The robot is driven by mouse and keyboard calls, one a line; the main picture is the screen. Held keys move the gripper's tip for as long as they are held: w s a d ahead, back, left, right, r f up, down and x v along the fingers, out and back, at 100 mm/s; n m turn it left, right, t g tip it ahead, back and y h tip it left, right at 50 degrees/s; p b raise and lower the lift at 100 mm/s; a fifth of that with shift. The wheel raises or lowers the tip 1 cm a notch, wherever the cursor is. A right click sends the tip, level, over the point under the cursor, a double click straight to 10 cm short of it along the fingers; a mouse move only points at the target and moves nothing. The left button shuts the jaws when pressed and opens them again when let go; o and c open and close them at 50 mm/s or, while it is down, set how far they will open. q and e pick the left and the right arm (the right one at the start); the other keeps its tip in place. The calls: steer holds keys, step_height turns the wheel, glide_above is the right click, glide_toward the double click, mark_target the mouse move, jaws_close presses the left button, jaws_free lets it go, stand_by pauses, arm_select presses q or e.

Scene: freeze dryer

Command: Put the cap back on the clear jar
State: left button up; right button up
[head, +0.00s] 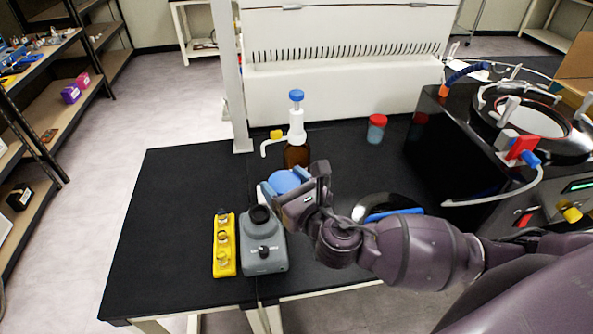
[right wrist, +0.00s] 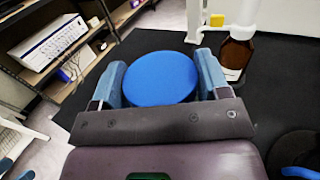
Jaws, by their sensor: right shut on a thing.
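My right gripper (head: 290,190) is shut on a round blue cap (head: 284,181), above the black table behind the grey mixer. In the right wrist view the blue cap (right wrist: 161,78) lies face up between the two fingers (right wrist: 160,85). What is under the cap is hidden, so I cannot tell whether it sits on a jar. I cannot make out the clear jar for certain. A see-through jar with a red lid (head: 376,128) stands at the back of the table. My left gripper is not in view.
A brown bottle with a dispenser (head: 297,150) stands just behind my right gripper. A grey mixer (head: 264,252) and a yellow vial rack (head: 224,258) are in front. A dark round item with a blue strip (head: 390,208) lies beyond my forearm. The table's left part is clear.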

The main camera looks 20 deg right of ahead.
steer(key=a+n+g+y, duration=0.1)
steer(key=a+n+y, duration=0.1)
steer(key=a, duration=0.1)
steer(key=a+n+g+y, duration=0.1)
steer(key=a+y, duration=0.2)
steer(key=a, duration=0.1)
steer(key=a+r+n+g+y, duration=0.1)
steer(key=a+n+y, duration=0.1)
steer(key=a, duration=0.2)
steer(key=shift+w+n+g+y, duration=0.15)
steer(key=shift+n+g+y, duration=0.15)
steer(key=shift+g+y, duration=0.1)
steer(key=shift+f, duration=0.1)
steer(key=c, duration=0.4)
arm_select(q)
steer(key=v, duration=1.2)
arm_select(e)
steer(key=shift+c, duration=0.2)
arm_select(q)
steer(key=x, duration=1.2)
